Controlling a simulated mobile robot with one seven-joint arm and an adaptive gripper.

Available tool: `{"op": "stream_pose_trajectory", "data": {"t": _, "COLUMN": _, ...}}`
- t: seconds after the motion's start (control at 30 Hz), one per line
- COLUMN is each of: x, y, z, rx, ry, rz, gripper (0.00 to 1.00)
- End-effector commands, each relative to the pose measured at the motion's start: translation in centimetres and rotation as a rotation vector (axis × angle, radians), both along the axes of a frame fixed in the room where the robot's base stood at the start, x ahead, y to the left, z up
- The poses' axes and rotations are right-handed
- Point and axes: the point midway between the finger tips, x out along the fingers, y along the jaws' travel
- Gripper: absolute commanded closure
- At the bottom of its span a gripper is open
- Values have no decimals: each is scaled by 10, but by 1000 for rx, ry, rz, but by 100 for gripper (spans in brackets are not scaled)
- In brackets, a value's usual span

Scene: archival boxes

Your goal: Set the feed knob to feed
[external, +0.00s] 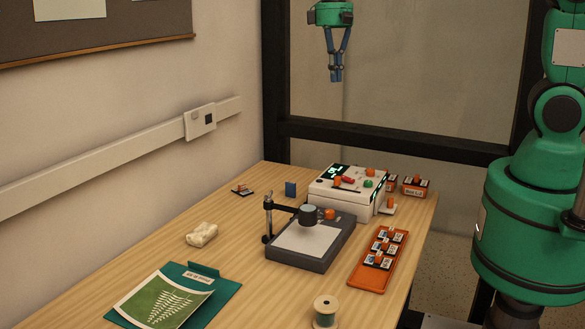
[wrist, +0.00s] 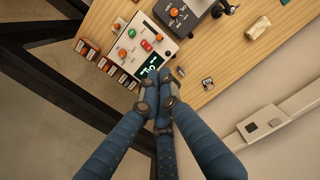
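The white control box (external: 343,198) stands at the back of the wooden table, with a lit dark display, orange knobs, a green knob and a red part on its top. In the wrist view the box (wrist: 142,27) shows one orange knob (wrist: 123,53), another orange knob (wrist: 163,37), the green knob (wrist: 131,33) and the red part (wrist: 146,45). I cannot read which knob is the feed knob or its setting. My gripper (external: 336,78) hangs high above the table, well clear of the box. Its fingertips (wrist: 157,98) are together, with nothing visible between them.
A grey stand (external: 305,258) with an arm and an orange knob is in front of the box. An orange tray (external: 366,278) of small parts lies to its right. A green folder (external: 225,287), a spool (external: 325,311) and a pale crumpled lump (external: 201,234) lie nearer. Air around my gripper is clear.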

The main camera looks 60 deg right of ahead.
Motion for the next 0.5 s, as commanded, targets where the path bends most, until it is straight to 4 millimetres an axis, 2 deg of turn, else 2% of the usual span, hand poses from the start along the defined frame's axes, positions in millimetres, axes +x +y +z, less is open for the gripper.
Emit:
{"op": "stream_pose_trajectory", "data": {"t": 0.2, "x": 28, "y": -2, "z": -34, "rx": 5, "ry": 68, "rz": -12, "gripper": 100}}
{"op": "stream_pose_trajectory", "data": {"t": 0.5, "x": 59, "y": -3, "z": -85, "rx": 11, "ry": 158, "rz": -27, "gripper": 100}}
